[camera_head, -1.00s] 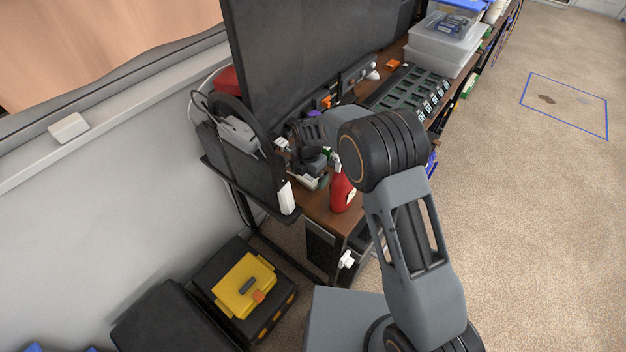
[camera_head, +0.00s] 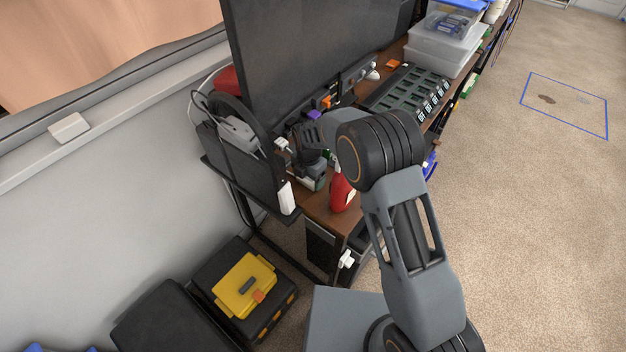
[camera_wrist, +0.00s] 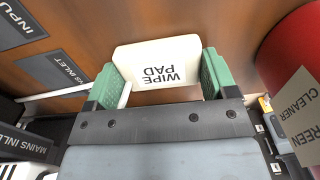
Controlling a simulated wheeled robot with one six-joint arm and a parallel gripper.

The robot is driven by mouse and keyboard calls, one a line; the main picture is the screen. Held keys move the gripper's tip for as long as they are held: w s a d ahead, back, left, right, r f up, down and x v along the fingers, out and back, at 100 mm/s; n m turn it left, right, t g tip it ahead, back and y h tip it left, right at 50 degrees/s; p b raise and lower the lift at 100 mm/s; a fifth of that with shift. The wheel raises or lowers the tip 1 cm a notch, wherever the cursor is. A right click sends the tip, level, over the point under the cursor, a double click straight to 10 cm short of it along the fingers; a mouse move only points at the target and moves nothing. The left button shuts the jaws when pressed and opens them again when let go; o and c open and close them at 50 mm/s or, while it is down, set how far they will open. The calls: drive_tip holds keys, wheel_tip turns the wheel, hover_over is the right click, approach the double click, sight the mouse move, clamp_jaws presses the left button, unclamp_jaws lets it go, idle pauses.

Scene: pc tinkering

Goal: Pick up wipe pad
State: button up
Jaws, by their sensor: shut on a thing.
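The white wipe pad (camera_wrist: 157,58), with its name printed in black, lies between the two green finger pads of my gripper (camera_wrist: 160,80) in the wrist view. My gripper is shut on it. The pad's upper edge reaches past the fingertips, over the brown wooden desk.
The red screen cleaner bottle (camera_head: 342,192) stands close to my gripper, at the right in the wrist view (camera_wrist: 296,45). A dark monitor (camera_head: 300,55) rises behind. A mains inlet label (camera_wrist: 55,68) lies at left. Clear carpet (camera_head: 530,220) spreads to the right.

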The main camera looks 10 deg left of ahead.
wheel_tip(320, 180, up, 10)
idle(0.6)
drive_tip(key=shift+o, duration=1.3)
drive_tip(key=shift+c, duration=1)
drive_tip(key=shift+f+b, duration=3.1)
drive_tip(key=shift+f, duration=1.75)
drive_tip(key=o, duration=0.8)
drive_tip(key=shift+r, duration=0.1)
drive_tip(key=shift+c, duration=0.2)
